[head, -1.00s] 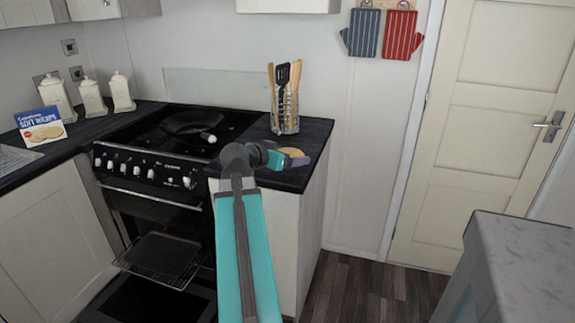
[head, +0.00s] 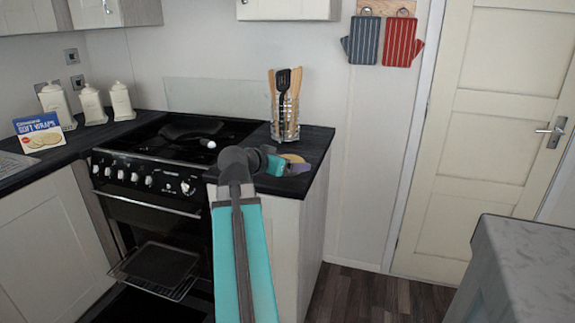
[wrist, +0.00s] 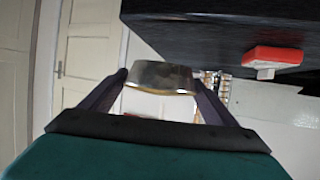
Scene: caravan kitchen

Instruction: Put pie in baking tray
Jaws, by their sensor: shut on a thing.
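The pie (head: 293,158) is a small round beige thing at my gripper (head: 289,167), above or at the worktop right of the cooker. In the wrist view my gripper (wrist: 160,92) is shut on the pie (wrist: 160,77), which shows as a shiny metal-sided case with a golden edge between the two fingers. I cannot tell from the head view whether the pie touches the worktop. The dark baking tray (head: 160,264) sits on a wire rack pulled out of the open oven, low and left of my arm. Nothing is seen on it.
The cooker (head: 150,185) has a dark pan (head: 190,130) on its hob. A utensil holder (head: 285,120) stands behind my gripper on the worktop (head: 318,150). A grey-topped unit (head: 520,250) is at right. A red and white object (wrist: 275,58) shows in the wrist view.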

